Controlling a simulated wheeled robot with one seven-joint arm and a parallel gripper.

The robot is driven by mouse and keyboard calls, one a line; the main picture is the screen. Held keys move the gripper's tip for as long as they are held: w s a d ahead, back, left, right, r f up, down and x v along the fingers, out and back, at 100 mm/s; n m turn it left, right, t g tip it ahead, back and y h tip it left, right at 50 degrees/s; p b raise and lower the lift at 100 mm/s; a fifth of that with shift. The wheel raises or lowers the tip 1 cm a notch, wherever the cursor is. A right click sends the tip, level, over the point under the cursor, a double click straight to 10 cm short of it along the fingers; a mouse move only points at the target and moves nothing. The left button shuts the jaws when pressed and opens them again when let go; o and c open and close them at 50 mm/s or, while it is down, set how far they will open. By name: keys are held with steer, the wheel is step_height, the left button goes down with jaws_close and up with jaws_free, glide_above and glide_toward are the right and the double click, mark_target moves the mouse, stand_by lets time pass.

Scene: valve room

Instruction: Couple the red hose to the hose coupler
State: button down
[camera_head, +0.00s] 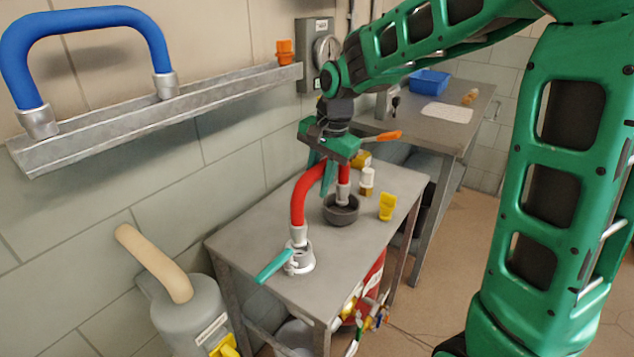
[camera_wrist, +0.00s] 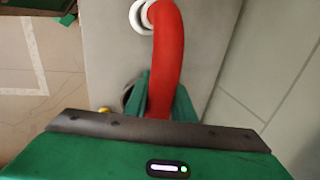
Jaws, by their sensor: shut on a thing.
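The red hose (camera_head: 301,198) is a short arch with silver end fittings, above the grey steel table. My gripper (camera_head: 328,180) is shut on the red hose near the top of its bend; the hose also shows between the fingers in the wrist view (camera_wrist: 168,55). Its near end fitting stands upright at the silver hose coupler (camera_head: 299,261), which has a teal lever (camera_head: 273,266) pointing to the lower left. I cannot tell whether the fitting is fully seated. The far fitting (camera_head: 343,192) hangs over or in a dark bowl (camera_head: 341,212).
A yellow block (camera_head: 387,207) and a small white-topped item (camera_head: 367,180) stand on the table beyond the bowl. A grey canister (camera_head: 190,310) stands left of the table. A wall rail (camera_head: 170,115) holds a blue hose (camera_head: 85,18). The table's near right surface is clear.

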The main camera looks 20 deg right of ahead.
mark_target(320, 163)
steer(key=shift+f, duration=0.9)
steer(key=shift+x, duration=1.05)
stand_by(1.6)
steer(key=shift+s+d, duration=0.15)
steer(key=shift+s, duration=0.05)
steer(key=c, duration=1)
jaws_free()
steer(key=shift+r, duration=0.1)
steer(key=shift+w+a+v, duration=0.15)
steer(key=shift+v, duration=0.95)
steer(key=shift+w+a+v, duration=0.1)
steer(key=shift+w+v, duration=0.1)
steer(key=shift+v, duration=0.9)
steer(key=shift+w+a+v, duration=0.15)
steer(key=shift+v, duration=0.95)
steer(key=shift+r, duration=0.25)
